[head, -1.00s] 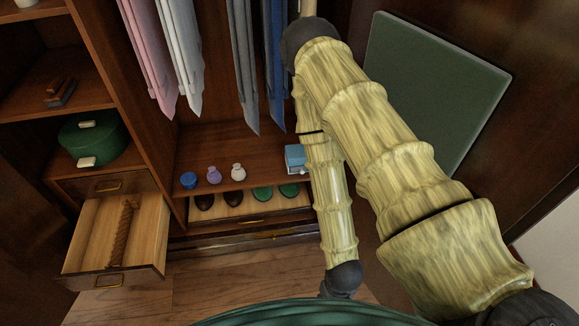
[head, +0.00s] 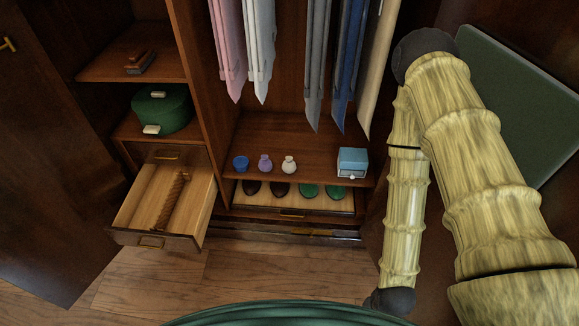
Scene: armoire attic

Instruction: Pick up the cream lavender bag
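The cream lavender bag (head: 289,165) is a small pale pouch with a tied neck. It stands upright on the low wooden shelf of the wardrobe. My arm reaches down on the right side of the head view, well to the right of the bags. My gripper itself cannot be made out.
A light blue box (head: 352,162) stands on the shelf's right. Below, a shallow shoe drawer (head: 316,202) is partly out. An open drawer (head: 207,205) with a brown rope juts out at left. Clothes (head: 314,90) hang above the shelf. The floor (head: 270,275) in front is clear.

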